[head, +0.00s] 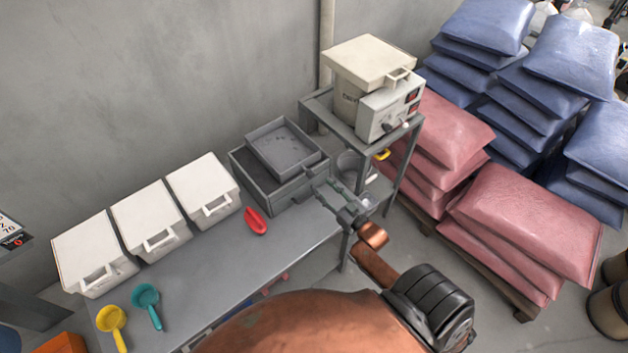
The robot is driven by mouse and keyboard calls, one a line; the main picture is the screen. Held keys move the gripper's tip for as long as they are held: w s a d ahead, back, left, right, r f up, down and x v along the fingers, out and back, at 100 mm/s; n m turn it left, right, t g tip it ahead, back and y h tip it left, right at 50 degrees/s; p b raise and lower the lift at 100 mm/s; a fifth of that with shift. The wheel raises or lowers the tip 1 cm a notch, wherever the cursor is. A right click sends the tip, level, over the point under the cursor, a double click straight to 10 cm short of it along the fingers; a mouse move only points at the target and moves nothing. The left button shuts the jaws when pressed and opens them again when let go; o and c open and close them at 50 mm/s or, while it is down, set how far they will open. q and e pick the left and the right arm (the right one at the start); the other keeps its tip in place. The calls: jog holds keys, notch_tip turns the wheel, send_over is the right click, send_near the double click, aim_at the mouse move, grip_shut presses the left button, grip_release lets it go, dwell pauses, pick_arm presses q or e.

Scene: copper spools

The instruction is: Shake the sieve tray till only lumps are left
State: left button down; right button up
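The sieve tray (272,143) is a shallow grey tray, tilted a little, in the top of a larger dark grey open bin (262,187) at the right end of the bench. Its floor looks grey with a few small darker specks, too small to tell as powder or lumps. My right gripper (316,182) comes in from the lower right, its fingertips at the right front side of the tray and bin. Whether the fingers are closed on a tray handle there is too small to tell. My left gripper is not in view.
White lidded bins (150,222) line the bench's back. A red scoop (256,221), a teal scoop (146,303) and a yellow scoop (112,325) lie on the grey bench (215,275). A cream machine (368,85) stands on a stand right. Pink sacks (525,225) and blue sacks (570,60) fill the right.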

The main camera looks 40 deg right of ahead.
aim_at(311, 175)
jog(key=shift+w, duration=0.65)
jog(key=w+p, duration=0.1)
jog(key=w, duration=0.5)
jog(key=shift+w, duration=0.4)
grip_shut()
